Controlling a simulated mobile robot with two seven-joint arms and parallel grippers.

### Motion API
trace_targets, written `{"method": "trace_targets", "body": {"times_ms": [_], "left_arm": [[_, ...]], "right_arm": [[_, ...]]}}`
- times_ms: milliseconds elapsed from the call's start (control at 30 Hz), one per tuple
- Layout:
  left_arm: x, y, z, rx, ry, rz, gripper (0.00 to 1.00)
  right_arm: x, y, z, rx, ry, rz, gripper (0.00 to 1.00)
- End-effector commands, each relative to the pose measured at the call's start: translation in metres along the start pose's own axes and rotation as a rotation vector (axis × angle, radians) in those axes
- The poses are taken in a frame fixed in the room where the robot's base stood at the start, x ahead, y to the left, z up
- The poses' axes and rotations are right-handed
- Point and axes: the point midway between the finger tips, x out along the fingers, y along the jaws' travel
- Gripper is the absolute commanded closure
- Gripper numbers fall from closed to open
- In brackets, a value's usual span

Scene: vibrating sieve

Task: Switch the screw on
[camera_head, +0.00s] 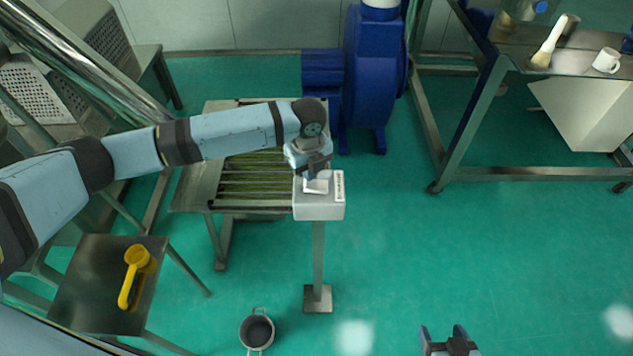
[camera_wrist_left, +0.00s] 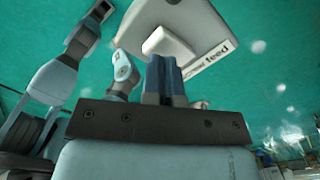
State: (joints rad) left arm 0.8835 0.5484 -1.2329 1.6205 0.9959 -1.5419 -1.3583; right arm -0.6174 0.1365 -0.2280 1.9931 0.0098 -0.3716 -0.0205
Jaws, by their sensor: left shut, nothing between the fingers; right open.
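A pale grey control box (camera_head: 318,210) stands on a post in the middle of the head view. A white switch piece (camera_head: 317,186) shows on its top. In the left wrist view the box (camera_wrist_left: 140,18) is at the top, with a label strip reading "feed" and the white switch piece (camera_wrist_left: 165,44). My left gripper (camera_head: 314,172) is shut and empty, its fingertips right at the switch piece. In the left wrist view its fingers (camera_wrist_left: 164,72) are together just below that piece; I cannot tell whether they touch it. My right gripper (camera_head: 450,338) is open and empty at the bottom edge.
A slatted metal table (camera_head: 190,190) stands left of the box, and a blue machine (camera_head: 372,70) behind it. A yellow scoop (camera_head: 135,275) lies on a small dark table (camera_head: 90,300). A grey pot (camera_head: 257,331) is on the floor. Green floor right of the post is clear.

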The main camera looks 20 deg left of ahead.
Motion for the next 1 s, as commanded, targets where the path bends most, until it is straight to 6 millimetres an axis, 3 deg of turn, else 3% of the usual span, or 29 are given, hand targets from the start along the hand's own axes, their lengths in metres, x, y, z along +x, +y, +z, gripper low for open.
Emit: {"method": "trace_targets", "body": {"times_ms": [1000], "left_arm": [[0.009, 0.0, 0.0, 0.0, 0.0, 0.0, 1.0]], "right_arm": [[0.0015, -0.0005, 0.0026, 0.0, -0.001, -0.001, 0.31]]}}
